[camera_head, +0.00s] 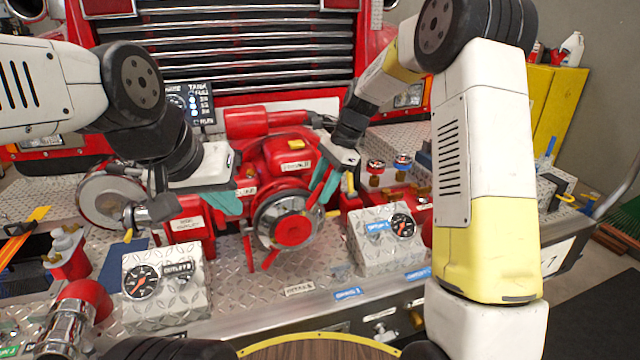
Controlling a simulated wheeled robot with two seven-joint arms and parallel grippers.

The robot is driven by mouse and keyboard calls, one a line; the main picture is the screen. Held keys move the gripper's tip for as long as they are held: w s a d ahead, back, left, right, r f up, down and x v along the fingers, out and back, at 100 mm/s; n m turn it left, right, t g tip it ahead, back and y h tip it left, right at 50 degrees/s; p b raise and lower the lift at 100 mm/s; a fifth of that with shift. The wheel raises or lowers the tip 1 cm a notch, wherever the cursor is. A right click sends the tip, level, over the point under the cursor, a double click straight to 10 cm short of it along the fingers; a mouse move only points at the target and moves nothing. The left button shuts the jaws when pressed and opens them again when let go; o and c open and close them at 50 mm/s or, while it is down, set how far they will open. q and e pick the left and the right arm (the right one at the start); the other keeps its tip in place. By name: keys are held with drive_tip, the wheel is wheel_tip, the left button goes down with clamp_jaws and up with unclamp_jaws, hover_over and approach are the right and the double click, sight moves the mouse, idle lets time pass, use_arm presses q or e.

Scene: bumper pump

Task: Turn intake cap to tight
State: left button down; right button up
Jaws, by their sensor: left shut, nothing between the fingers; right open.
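The intake cap (292,231) is a round metal cap with a red centre and red lugs, on the front of the red pump (288,160) in the middle of the view. My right gripper (322,192) has teal fingers. It is open at the cap's upper right, around or just in front of a red lug; I cannot tell whether it touches. My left gripper (228,203) is shut and empty, left of the cap and close to its rim. Any tightness mark on the cap is not readable.
A gauge box (165,290) stands at the front left and another gauge box (385,240) right of the cap. A metal outlet cap (108,198) is at the left. A red-and-chrome elbow fitting (75,315) is at the lower left. Diamond plate (230,300) below the cap is clear.

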drive_tip(key=shift+a+f, duration=0.1)
drive_tip(key=shift+f, duration=0.15)
drive_tip(key=shift+c, duration=0.2)
clamp_jaws()
idle(1.1)
